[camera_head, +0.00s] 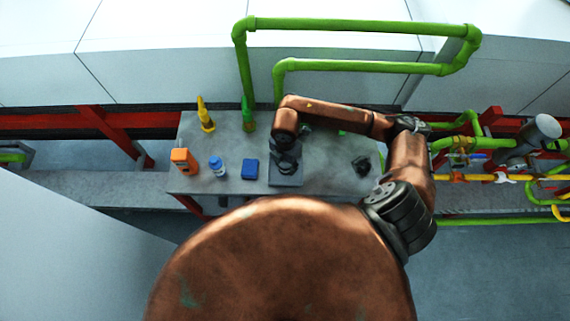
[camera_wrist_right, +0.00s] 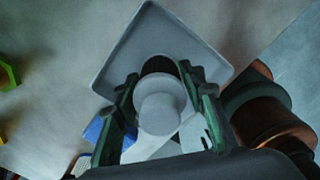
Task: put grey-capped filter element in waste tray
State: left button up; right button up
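The grey-capped filter element (camera_wrist_right: 160,108) shows in the right wrist view between my right gripper's fingers, its round grey cap facing the camera and its darker body mostly hidden behind it. My right gripper (camera_wrist_right: 160,82) appears closed on its sides. The grey square waste tray (camera_wrist_right: 118,72) lies beyond the fingertips, with the element in front of its middle; I cannot tell whether the element touches it. In the head view my right gripper (camera_head: 286,163) is over the tray (camera_head: 287,181), hiding much of it and the element. My left gripper is not in view.
On the bench (camera_head: 325,185) left of the tray are a blue box (camera_head: 250,169), a blue-and-white bottle (camera_head: 217,167), an orange container (camera_head: 184,161) and a yellow bottle (camera_head: 205,115). A dark object (camera_head: 362,165) lies right. Green pipes (camera_head: 360,67) rise behind.

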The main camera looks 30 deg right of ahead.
jog(key=o, duration=0.4)
jog(key=shift+c, duration=0.2)
jog(key=shift+r, duration=0.2)
notch_tip(320, 180, up, 12)
jog(key=shift+r, duration=0.1)
dwell(1.3)
